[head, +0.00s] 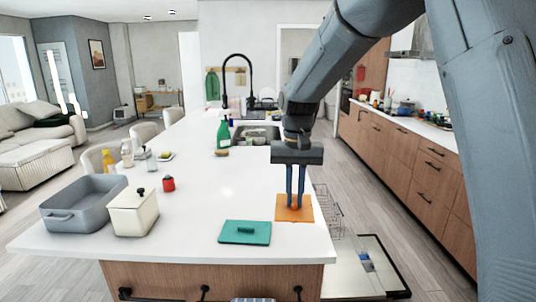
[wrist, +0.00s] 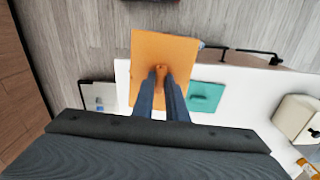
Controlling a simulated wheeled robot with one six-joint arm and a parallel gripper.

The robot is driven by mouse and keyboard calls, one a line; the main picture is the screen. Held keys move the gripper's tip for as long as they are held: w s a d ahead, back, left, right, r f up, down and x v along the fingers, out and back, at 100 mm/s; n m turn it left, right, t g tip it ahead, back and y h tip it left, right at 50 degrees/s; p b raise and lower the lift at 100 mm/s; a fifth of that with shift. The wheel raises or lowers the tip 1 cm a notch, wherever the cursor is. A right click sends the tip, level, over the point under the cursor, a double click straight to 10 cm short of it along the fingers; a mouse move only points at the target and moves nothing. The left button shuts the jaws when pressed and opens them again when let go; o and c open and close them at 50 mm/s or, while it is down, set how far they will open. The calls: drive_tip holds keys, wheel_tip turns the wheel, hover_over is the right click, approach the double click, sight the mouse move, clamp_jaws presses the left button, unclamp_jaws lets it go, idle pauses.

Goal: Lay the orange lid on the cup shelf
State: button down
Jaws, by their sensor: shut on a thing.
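My gripper (head: 295,200) points down over the near right edge of the white island and is shut on the knob of the orange lid (head: 281,213). In the wrist view the square orange lid (wrist: 150,50) hangs flat under my gripper (wrist: 162,75), its knob between the fingertips. The lid's height above the counter is hard to tell. A wire rack (head: 333,222) stands out from the island's right side, just beyond the lid; I cannot tell whether it is the cup shelf. The lid and island hide part of it.
A teal lid (head: 245,232) lies left of the orange lid. An open appliance door (head: 370,282) lies low at the right. The counter's middle is clear.

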drive_tip(key=shift+s, duration=0.35)
drive_tip(key=s+d+f, duration=0.3)
drive_tip(key=d+f, duration=0.1)
drive_tip(key=f, duration=0.6)
drive_tip(key=s+d+f+n, duration=0.1)
drive_tip(key=s+d+f, duration=0.25)
drive_tip(key=f, duration=0.55)
drive_tip(key=s+d+f, duration=0.2)
drive_tip(key=d+f, duration=0.3)
drive_tip(key=f, duration=0.5)
wheel_tip(320, 180, down, 10)
drive_tip(key=w+b, duration=0.2)
drive_tip(key=b, duration=0.8)
drive_tip(key=shift+w+f, duration=0.2)
drive_tip(key=shift+w, duration=0.2)
